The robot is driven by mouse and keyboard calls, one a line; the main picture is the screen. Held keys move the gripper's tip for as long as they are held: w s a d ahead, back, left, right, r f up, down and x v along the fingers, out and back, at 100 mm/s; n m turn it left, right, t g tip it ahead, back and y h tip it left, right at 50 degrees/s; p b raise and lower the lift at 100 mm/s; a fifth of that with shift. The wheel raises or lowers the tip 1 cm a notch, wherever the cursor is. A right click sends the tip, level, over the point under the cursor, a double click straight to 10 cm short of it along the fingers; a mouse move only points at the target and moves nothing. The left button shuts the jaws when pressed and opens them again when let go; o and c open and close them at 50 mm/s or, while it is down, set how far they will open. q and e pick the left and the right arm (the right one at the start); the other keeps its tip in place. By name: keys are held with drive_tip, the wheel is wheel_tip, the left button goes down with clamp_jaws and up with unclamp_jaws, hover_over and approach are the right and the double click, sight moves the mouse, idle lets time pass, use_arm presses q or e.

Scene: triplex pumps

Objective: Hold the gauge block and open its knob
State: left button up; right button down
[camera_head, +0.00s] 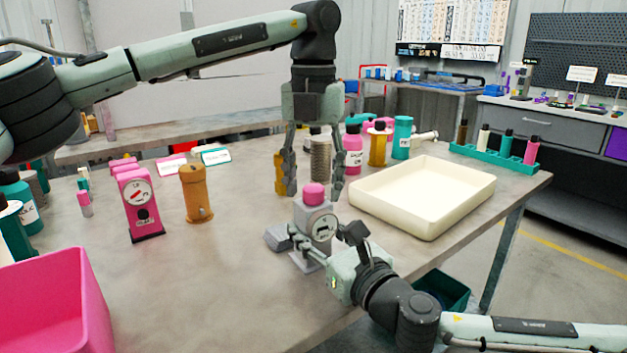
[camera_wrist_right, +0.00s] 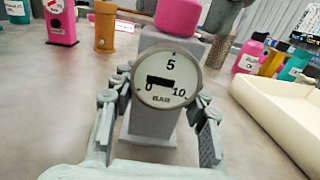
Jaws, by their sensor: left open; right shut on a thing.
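The gauge block (camera_head: 317,228) is a grey block with a round white dial and a pink knob (camera_head: 314,194) on top. It stands upright on the table near the middle. In the right wrist view the block (camera_wrist_right: 150,120) fills the centre; its dial reads 0, 5, 10 BAR, and the knob (camera_wrist_right: 178,16) is cut by the top edge. My right gripper (camera_head: 307,245) is shut on the block low down, with fingers on both sides (camera_wrist_right: 158,115). My left gripper (camera_head: 313,190) is open and points down above the block, its fingertips on either side of the pink knob.
A cream tray (camera_head: 425,232) lies right of the block. A pink gauge (camera_head: 140,205) and an orange canister (camera_head: 196,195) stand to the left. Several bottles stand behind, including a pink one (camera_head: 353,152). A pink bin (camera_head: 55,305) is at the front left. The table's front middle is clear.

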sight(314, 186)
use_arm(q)
wheel_tip(314, 186, up, 12)
idle(0.5)
use_arm(e)
drive_tip(key=c, duration=0.7)
unclamp_jaws()
drive_tip(key=shift+c, duration=0.2)
drive_tip(key=v, duration=1.2)
drive_tip(key=shift+w, duration=0.1)
